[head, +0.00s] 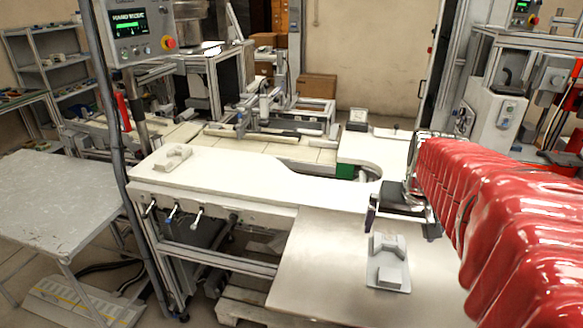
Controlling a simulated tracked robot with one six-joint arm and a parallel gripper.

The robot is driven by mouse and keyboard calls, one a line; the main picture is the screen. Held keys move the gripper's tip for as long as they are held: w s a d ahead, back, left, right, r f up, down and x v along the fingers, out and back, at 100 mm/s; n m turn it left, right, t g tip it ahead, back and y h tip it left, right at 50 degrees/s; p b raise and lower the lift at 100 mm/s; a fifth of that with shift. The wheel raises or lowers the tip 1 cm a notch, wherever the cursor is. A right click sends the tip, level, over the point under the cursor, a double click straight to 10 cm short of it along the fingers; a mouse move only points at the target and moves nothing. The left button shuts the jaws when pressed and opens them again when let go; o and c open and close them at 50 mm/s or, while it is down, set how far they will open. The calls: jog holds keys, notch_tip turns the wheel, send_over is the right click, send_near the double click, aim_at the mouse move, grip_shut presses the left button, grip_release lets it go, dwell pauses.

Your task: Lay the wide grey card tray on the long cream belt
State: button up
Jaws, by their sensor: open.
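A grey tray-like piece (388,279) with raised blocks lies on the bare beige table at the front right. It looks like the card tray. My gripper (402,226) is open, above and just behind this piece, with its fingers apart and nothing between them. I cannot tell the exact height gap. The long cream surface (235,170), which looks like the belt, runs across the middle, left of and behind my gripper. A pale moulded piece (173,157) lies on its left end.
The beige table (315,262) is clear left of the grey piece. A post with a control box (140,30) stands at the left front. A grey metal table (55,195) is at far left. Machinery (500,110) stands behind at right.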

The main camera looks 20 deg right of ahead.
dwell(0.4)
jog(key=s+a+n+t+y, duration=0.1)
jog(key=s+a+n, duration=0.2)
jog(key=a, duration=0.9)
jog(key=s+a+f+n+t+y, duration=0.1)
jog(key=s+a+n, duration=0.2)
jog(key=a, duration=1)
jog(key=shift+s+a+n, duration=0.2)
jog(key=shift+s+n, duration=0.2)
jog(key=shift+s, duration=0.05)
jog(key=shift+c, duration=0.2)
